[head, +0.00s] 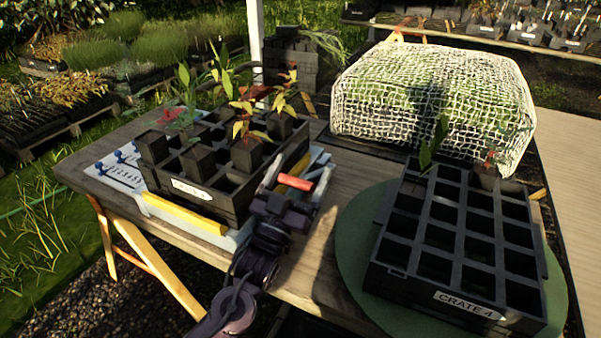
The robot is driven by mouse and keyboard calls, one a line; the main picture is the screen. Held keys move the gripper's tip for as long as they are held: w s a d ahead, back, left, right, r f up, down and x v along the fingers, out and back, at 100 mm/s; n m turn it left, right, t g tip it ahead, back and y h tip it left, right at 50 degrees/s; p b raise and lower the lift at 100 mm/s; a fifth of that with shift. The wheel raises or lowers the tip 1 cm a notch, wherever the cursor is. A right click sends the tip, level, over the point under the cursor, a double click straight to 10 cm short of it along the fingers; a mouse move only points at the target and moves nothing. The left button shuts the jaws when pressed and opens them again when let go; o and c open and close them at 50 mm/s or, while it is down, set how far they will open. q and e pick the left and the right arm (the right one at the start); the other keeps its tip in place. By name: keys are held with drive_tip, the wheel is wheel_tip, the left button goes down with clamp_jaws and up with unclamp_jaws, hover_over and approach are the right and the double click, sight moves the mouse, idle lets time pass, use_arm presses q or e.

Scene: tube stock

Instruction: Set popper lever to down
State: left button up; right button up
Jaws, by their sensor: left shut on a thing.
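The popper is a pale blue and white frame (150,203) under the left crate on the wooden table. Its lever has a red grip (295,182) at the crate's right front corner, with a pale bar beside it. My left gripper (285,192) reaches in from the lower middle and is shut at the red grip. Its fingers are dark and partly hidden by the wrist, so their exact contact is hard to see. The left crate (203,203) is black and holds several potted seedlings, some pots standing raised. My right gripper is not in view.
A black crate labelled CRATE 4 (467,304) stands on a round green mat (352,238) at the right, mostly empty, with seedlings at its back. A white net-covered block (435,100) is behind it. Bare table (318,240) lies between the gripper and the mat.

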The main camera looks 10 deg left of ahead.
use_arm(q)
drive_tip(key=shift+d+f, duration=0.1)
drive_tip(key=shift+f, duration=0.25)
drive_tip(key=o, duration=1.1)
drive_tip(key=shift+s, duration=0.1)
drive_tip(key=shift+o, duration=1.1)
drive_tip(key=shift+s+r, duration=0.1)
drive_tip(key=shift+s, duration=0.05)
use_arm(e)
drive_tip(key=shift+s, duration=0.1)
use_arm(q)
drive_tip(key=shift+r, duration=0.55)
wheel_tip(320, 180, up, 19)
drive_tip(key=p, duration=0.2)
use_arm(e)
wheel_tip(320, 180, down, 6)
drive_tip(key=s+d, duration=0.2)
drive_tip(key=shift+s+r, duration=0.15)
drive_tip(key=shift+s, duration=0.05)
